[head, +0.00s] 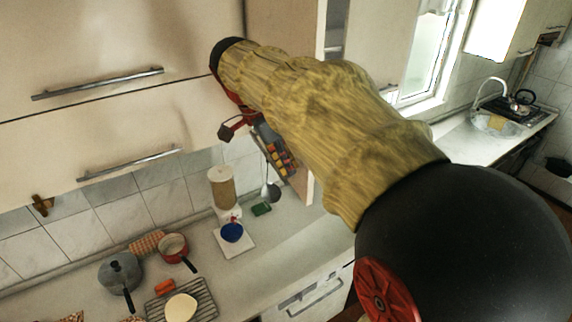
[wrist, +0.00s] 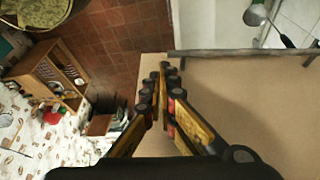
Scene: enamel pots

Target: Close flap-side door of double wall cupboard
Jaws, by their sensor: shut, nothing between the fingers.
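The double wall cupboard's flap-side door (head: 283,22) stands open in the head view, beside the flap cupboard. Its thick free edge shows at right, with a dim gap into the cupboard beyond. My arm hides its middle; its lower corner shows below the sleeve. The other cupboard door (head: 381,38) is to the right and looks shut. My gripper is mostly hidden behind my arm in the head view. In the wrist view my gripper (wrist: 163,72) is shut and empty, its fingertips close to a beige panel (wrist: 250,105). I cannot tell whether they touch it.
The flap cupboard (head: 110,55) with two bar handles fills the left. Below, the counter (head: 275,235) holds a grey pot (head: 120,270), a red pan (head: 173,246) and a blue bowl (head: 232,232). A ladle (head: 271,192) hangs under the cupboards. The wrist view shows a wooden shelf (wrist: 50,80) and tiled floor.

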